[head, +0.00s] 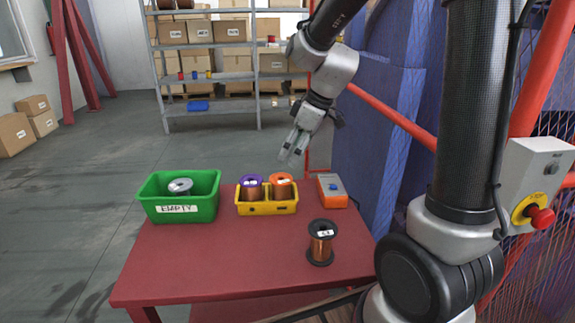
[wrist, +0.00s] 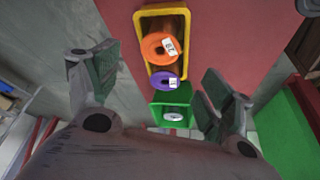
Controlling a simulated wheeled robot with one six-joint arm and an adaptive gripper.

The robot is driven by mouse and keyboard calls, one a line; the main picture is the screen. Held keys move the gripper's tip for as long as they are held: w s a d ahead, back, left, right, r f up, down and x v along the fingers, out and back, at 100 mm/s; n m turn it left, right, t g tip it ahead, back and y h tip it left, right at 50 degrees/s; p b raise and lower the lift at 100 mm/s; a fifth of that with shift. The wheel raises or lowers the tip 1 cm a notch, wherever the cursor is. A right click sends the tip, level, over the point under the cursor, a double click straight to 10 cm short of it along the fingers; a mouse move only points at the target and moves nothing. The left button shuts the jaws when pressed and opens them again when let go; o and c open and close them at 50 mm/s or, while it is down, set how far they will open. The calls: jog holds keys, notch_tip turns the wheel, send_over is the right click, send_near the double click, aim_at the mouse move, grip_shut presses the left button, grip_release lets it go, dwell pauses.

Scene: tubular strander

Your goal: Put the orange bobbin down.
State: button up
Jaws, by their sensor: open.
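The orange bobbin (head: 281,185) stands in the right part of the yellow tray (head: 268,209) on the red table. It has an orange flange with a white label and copper wire. It also shows in the wrist view (wrist: 158,47). A purple bobbin (head: 251,186) stands beside it in the same tray. My gripper (head: 291,157) is above and apart from the orange bobbin, at the table's far side. Its jaws are open and empty. In the wrist view the open fingers (wrist: 152,90) have the purple bobbin (wrist: 165,79) and part of the tray between them.
A green bin (head: 180,211) labelled EMPTY holds a grey bobbin (head: 180,186). A black-flanged copper bobbin (head: 321,243) stands on the red table (head: 215,262). An orange box (head: 332,192) sits right of the tray. Blue panels and a red rail stand on the right. The table's front left is clear.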

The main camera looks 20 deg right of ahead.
jog(key=s+d+r+m+h, duration=0.1)
jog(key=s+d+r+m, duration=0.2)
jog(key=s, duration=0.4)
jog(key=s+d+r+m+t+h, duration=0.1)
jog(key=s+d+m, duration=0.3)
jog(key=s, duration=0.4)
jog(key=s+d+r+m+h, duration=0.1)
jog(key=s+d+r+m, duration=0.2)
jog(key=s, duration=0.4)
jog(key=shift+s+d+r+m+h, duration=0.3)
jog(key=shift+d+r, duration=0.5)
jog(key=shift+d, duration=0.05)
